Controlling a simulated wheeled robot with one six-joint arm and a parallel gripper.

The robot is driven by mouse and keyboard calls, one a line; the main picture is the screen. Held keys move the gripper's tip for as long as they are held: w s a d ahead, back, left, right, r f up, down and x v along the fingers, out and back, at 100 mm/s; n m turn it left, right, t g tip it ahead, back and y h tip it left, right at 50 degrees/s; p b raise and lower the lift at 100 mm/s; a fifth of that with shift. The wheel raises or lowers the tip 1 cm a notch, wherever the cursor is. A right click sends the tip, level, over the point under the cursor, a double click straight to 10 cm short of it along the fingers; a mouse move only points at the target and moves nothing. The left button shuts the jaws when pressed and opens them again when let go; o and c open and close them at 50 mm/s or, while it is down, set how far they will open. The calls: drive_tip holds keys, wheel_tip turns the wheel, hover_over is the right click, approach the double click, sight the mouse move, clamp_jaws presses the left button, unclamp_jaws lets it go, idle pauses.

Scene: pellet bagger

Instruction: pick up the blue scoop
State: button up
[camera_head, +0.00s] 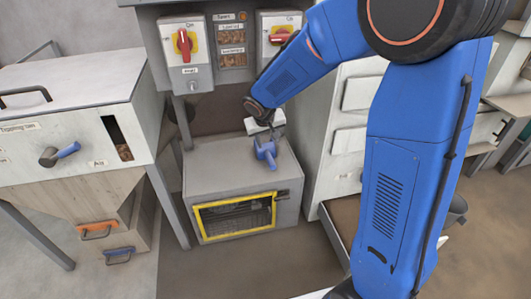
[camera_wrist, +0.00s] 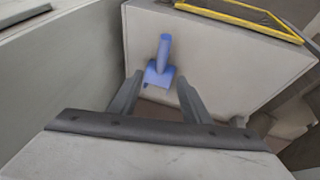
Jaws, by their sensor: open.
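The blue scoop (camera_head: 266,152) lies on top of a grey box-shaped cabinet (camera_head: 215,173) in the head view. In the wrist view the scoop (camera_wrist: 160,66) lies just beyond my fingertips, its handle pointing away from my gripper. My gripper (camera_wrist: 153,82) is open, with its two dark fingers apart and nothing between them. In the head view my gripper (camera_head: 270,133) is just above and behind the scoop; its fingers are hard to make out there.
The cabinet has a yellow-framed window (camera_head: 236,214) in front. Above it a panel carries two red rotary switches, one the left switch (camera_head: 184,44). A hopper with a blue-handled valve (camera_head: 58,154) stands left. A white drawer unit (camera_head: 352,141) stands close on the right.

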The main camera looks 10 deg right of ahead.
drive_tip(key=f, duration=0.1)
approach(269, 156)
drive_tip(key=x, duration=0.5)
drive_tip(key=shift+f, duration=0.2)
drive_tip(key=shift+x, duration=3.15)
drive_tip(key=shift+w+r, duration=0.1)
drive_tip(key=shift+w, duration=0.05)
clamp_jaws()
